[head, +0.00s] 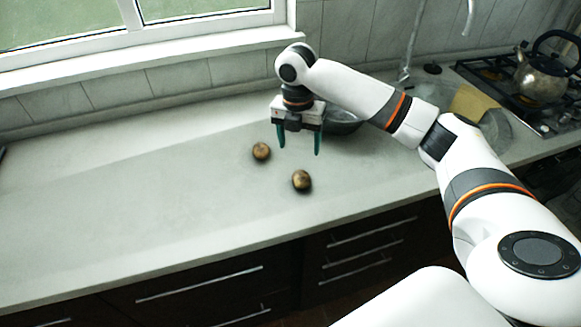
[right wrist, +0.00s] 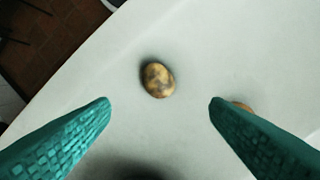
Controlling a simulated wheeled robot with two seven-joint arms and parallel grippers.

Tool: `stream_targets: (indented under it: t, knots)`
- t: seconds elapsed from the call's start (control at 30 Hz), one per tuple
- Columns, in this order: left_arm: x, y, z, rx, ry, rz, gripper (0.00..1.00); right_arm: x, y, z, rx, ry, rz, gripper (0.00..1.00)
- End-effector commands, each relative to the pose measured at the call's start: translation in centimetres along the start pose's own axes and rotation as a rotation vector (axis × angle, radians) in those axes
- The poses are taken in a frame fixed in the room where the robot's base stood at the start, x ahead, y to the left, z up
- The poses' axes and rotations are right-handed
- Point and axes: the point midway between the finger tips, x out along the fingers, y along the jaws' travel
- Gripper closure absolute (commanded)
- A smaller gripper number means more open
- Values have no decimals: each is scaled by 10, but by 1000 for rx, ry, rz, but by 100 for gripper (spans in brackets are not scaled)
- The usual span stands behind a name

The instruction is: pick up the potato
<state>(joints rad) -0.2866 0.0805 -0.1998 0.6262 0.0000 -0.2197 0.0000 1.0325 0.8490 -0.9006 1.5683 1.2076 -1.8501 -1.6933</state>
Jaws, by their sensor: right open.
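Two brown, mottled potatoes lie on the pale counter in the head view. One potato (head: 302,181) is nearer the front edge, and the other potato (head: 261,151) is farther back and to the left. My right gripper (head: 299,150) hangs above the counter with its green fingers pointing down, open and empty. In the right wrist view, the front potato (right wrist: 157,80) shows just beyond the gap between the fingertips (right wrist: 160,103), touched by neither. The second potato (right wrist: 241,106) is mostly hidden behind the right-hand finger. My left gripper is out of view.
A dark bowl (head: 342,122) stands just behind and right of the gripper. A metal kettle (head: 540,76) stands on the stove (head: 490,76) at the far right, with a tan board (head: 470,103) nearer. The counter (head: 130,210) is clear to the left; drawers (head: 360,250) lie below its front edge.

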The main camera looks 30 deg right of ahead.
Motion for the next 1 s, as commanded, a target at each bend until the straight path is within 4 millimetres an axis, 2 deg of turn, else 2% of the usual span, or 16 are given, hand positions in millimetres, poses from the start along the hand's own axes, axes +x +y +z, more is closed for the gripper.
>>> stream_targets:
  t: [0.17,0.3,0.47,0.63,0.8,1.0]
  knots:
    - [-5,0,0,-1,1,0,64,23,2,0,-7,-3,7,30]
    - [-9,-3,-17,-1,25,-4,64,47,2,0,-5,-4,6,30]
    - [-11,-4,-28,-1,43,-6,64,63,1,-1,-5,-2,3,30]
    - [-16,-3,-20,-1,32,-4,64,77,0,-1,-5,-3,3,30]
    - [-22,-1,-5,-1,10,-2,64,104,-1,-1,-4,-3,5,30]
    - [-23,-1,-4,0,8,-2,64,118,-2,-2,-5,0,2,30]
